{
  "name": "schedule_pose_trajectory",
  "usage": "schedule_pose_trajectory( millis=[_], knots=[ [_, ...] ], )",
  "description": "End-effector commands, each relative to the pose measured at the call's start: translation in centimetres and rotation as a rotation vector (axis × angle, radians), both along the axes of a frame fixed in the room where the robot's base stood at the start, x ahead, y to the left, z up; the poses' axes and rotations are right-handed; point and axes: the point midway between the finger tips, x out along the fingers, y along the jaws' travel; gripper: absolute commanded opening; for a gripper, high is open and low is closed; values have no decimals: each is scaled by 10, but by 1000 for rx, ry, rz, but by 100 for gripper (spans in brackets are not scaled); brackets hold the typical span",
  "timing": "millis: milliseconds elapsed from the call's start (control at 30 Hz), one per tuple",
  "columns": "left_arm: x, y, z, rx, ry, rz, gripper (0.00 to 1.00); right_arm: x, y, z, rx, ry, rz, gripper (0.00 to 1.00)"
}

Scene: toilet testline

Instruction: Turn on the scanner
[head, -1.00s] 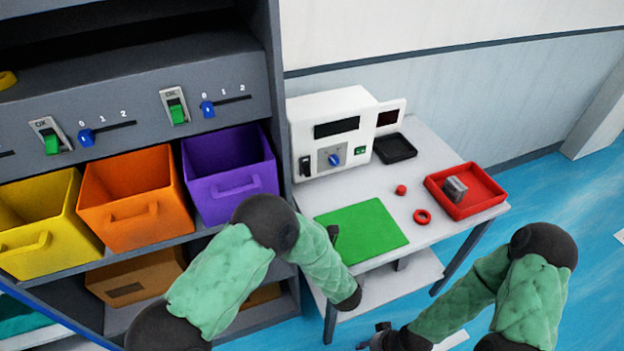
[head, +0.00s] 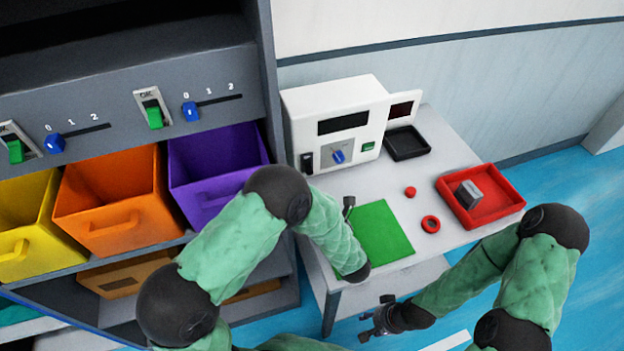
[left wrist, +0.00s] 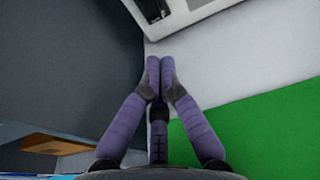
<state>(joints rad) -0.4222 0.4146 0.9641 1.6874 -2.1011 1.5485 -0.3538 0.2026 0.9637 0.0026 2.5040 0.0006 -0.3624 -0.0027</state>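The scanner (head: 345,95), a white box with a dark display, stands at the back left of the table. Its front has a black rocker switch (head: 307,163), a blue knob (head: 338,156) and a green button (head: 368,146). In the left wrist view its lower front edge (left wrist: 205,18) shows at the top. My left gripper (left wrist: 158,65) has its purple fingertips together with nothing between them, over the white tabletop in front of the scanner. In the head view my left arm mostly hides it. My right gripper (head: 376,318) is low, in front of the table, with fingers apart and empty.
On the table (head: 440,150) are a green mat (head: 380,235), a black tray (head: 407,143), a red ball (head: 410,191), a red ring (head: 431,224) and a red tray (head: 505,205) holding a grey block (head: 468,194). A shelf with coloured bins (head: 110,205) stands left.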

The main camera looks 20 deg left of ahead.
Motion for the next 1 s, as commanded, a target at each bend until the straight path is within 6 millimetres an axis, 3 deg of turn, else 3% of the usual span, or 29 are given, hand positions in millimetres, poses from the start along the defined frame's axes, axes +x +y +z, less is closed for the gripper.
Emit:
schedule_pose_trajectory(
  millis=[167,700,1000],
  knots=[
    [7,5,-3,-3,-1,4,0,0,0,-3,0,-1,0,40],
    [72,50,-18,-2,1,3,0,1,0,-25,0,-1,0,40],
    [82,55,-18,0,0,0,0,0,0,-26,0,-1,0,40]
  ],
)
